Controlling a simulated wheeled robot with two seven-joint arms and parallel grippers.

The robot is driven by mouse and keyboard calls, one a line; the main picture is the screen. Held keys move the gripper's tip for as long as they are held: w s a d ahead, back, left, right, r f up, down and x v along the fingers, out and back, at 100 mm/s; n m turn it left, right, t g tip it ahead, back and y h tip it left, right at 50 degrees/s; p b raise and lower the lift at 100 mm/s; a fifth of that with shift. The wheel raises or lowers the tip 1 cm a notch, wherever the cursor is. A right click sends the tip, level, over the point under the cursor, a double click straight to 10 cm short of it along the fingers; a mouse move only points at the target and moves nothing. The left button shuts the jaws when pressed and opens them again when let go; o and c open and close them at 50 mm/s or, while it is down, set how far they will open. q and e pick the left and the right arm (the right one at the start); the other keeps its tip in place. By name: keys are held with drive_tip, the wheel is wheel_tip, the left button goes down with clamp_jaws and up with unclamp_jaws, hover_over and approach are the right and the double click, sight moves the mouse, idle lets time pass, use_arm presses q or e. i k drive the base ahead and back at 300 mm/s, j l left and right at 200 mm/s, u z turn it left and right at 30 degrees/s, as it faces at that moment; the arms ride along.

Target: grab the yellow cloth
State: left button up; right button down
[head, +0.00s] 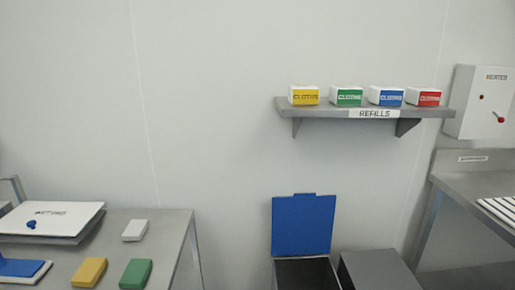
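A yellow block-shaped piece, which looks like the yellow cloth (89,272), lies on the grey metal table (179,232) at the lower left. A green one (136,273) lies just to its right, apart from it. A box with a yellow front marked CLOTHS (304,96) stands at the left end of the wall shelf. Neither of my grippers shows in the head view.
On the table are a white-topped unit (60,214), a small white block (135,230) and a blue item (18,268). A bin with a raised blue lid (303,226) stands at the lower middle. The REFILLS shelf (335,112) sticks out from the wall.

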sight(88, 275)
drive_tip(key=u, duration=1.25)
drive_tip(key=l, duration=0.35)
drive_tip(key=l+u, duration=0.95)
drive_tip(key=l, duration=0.25)
